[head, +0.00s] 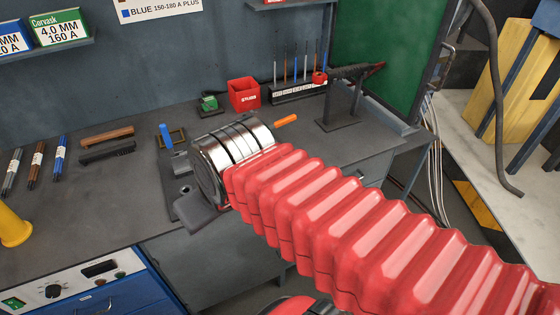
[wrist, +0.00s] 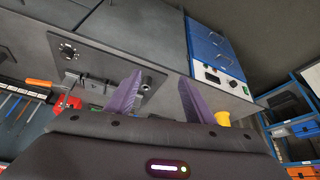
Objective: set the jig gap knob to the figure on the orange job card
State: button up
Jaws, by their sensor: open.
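In the wrist view, a dark flat plate (wrist: 105,58), which looks like the jig's base, lies on the bench. A round dark knob (wrist: 68,50) with pale marks around it sits near its upper left corner; its setting is too small to read. My gripper (wrist: 158,85) shows two purple fingers spread apart with nothing between them; the knob is left of both. In the head view, part of the jig (head: 180,162) shows left of my silver wrist, which hides the rest along with the fingers. I cannot make out the orange job card.
A blue upright handle (head: 165,137) stands by the jig. A red bin (head: 244,95), a small green box (head: 209,103), a tool rack (head: 298,90) and a dark stand (head: 343,100) are behind. Rods, brushes and a yellow cone (head: 14,226) are at left.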

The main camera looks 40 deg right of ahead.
jog(key=w+d+n+g, duration=0.1)
jog(key=w+d, duration=0.3)
jog(key=d, duration=0.3)
jog(key=w+d+n, duration=0.1)
jog(key=w+d, duration=0.4)
jog(key=d, duration=0.2)
jog(key=d+f, duration=0.2)
jog(key=d, duration=0.7)
jog(key=w+d+f+n, duration=0.1)
jog(key=d+f, duration=0.1)
jog(key=d, duration=0.7)
jog(key=shift+f+y, duration=0.35)
jog(key=shift+y, duration=0.05)
jog(key=shift+f, duration=0.1)
jog(key=x, duration=1.3)
jog(key=shift+w+f, duration=0.1)
jog(key=shift+f, duration=0.2)
jog(key=shift+c, duration=0.2)
